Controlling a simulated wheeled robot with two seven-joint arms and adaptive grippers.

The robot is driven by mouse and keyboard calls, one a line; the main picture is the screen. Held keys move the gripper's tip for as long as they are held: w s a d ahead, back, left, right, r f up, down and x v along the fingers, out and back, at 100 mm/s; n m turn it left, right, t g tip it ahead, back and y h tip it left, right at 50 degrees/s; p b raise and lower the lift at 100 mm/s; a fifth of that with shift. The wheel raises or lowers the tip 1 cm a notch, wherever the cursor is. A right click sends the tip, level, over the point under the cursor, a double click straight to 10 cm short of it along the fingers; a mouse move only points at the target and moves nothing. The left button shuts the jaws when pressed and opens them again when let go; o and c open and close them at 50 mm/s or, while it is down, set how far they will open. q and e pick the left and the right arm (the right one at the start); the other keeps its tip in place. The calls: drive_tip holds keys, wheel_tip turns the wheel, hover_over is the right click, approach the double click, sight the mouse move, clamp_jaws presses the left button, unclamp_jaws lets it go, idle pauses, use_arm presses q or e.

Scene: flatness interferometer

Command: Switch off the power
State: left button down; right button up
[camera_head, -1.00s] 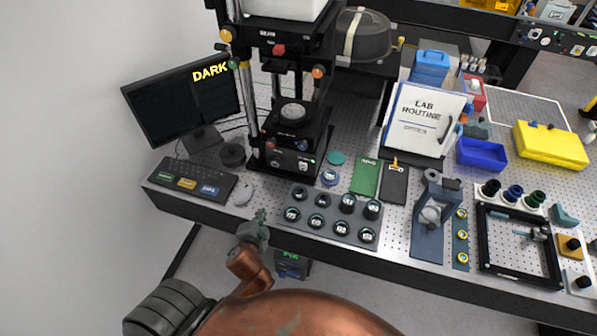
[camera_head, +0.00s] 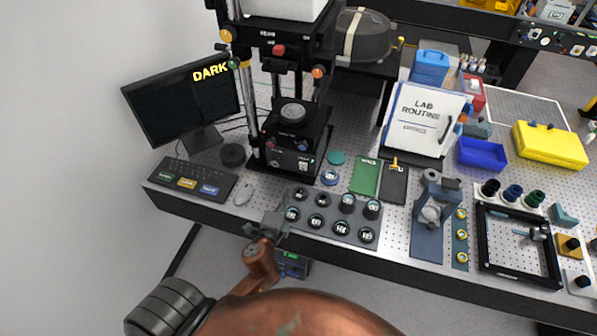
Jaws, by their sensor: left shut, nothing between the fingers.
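The black interferometer stand (camera_head: 262,90) is at the back left of the bench, with a front panel (camera_head: 290,163) at its base. The panel carries a small red control (camera_head: 270,146) and a small lit green spot (camera_head: 312,162). The monitor (camera_head: 182,100) reads "DARK" in yellow. Under the bench's front edge is a dark box with a lit green display (camera_head: 290,256), partly hidden by my arm. My left gripper (camera_head: 275,222) is shut and empty at the bench's front edge, overlapping the left end of the lens tray in view. My right gripper is not in view.
The grey tray (camera_head: 330,237) holds several round lens mounts. A green booklet (camera_head: 365,177), a lab routine binder (camera_head: 424,118) and a black frame (camera_head: 482,245) are to the right.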

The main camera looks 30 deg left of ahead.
sight(301, 166)
use_arm(q)
drive_tip(key=x, duration=0.4)
drive_tip(key=p+x, duration=0.1)
drive_tip(key=x, duration=0.3)
drive_tip(key=r+x, duration=0.1)
drive_tip(key=x, duration=0.3)
drive_tip(key=shift+w+a+r, duration=0.1)
drive_tip(key=shift+w, duration=0.2)
